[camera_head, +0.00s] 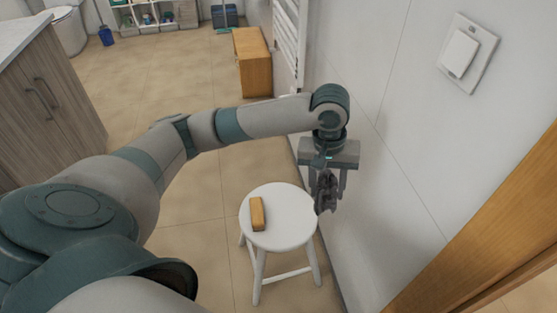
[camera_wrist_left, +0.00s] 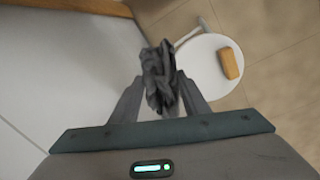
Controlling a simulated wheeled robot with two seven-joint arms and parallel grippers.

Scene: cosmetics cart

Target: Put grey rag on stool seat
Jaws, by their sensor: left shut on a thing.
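My left gripper (camera_head: 330,180) is shut on the crumpled dark grey rag (camera_head: 325,194), which hangs down from its fingers. In the left wrist view the rag (camera_wrist_left: 159,77) sits between the two fingertips. The white round stool seat (camera_head: 283,231) is below and to the left of the rag in the head view. The rag overlaps the seat's right edge in that view; I cannot tell whether it touches it. The stool seat (camera_wrist_left: 198,84) is also in the left wrist view, to the right of the rag. My right gripper is not in view.
A yellow-brown block (camera_head: 257,214) lies on the left part of the seat. The white wall (camera_head: 385,190) is close to the right of my gripper. A wooden cabinet (camera_head: 253,62) stands further back. The tiled floor left of the stool is clear.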

